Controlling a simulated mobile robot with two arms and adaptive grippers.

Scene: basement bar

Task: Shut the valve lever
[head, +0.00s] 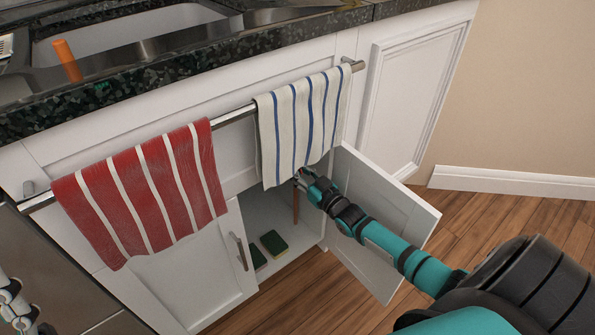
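The valve lever cannot be made out in the head view; the towel and my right gripper cover the upper part of the cabinet opening. A thin reddish-brown pipe (296,206) stands upright inside the open under-sink cabinet (285,268). My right gripper (303,177) is at the top of the opening, just below the striped towel's lower edge and close to the pipe's top. Its fingertips are small and partly hidden, so I cannot tell whether they are open or hold anything. Part of my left gripper (12,300) shows at the lower left edge, away from the cabinet; its fingers are unclear.
A blue-striped white towel (296,130) and a red-striped towel (145,192) hang on a metal rail (234,116). The right cabinet door (392,215) is swung open beside my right arm; the left door (205,270) looks shut. Green sponges (273,243) lie inside.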

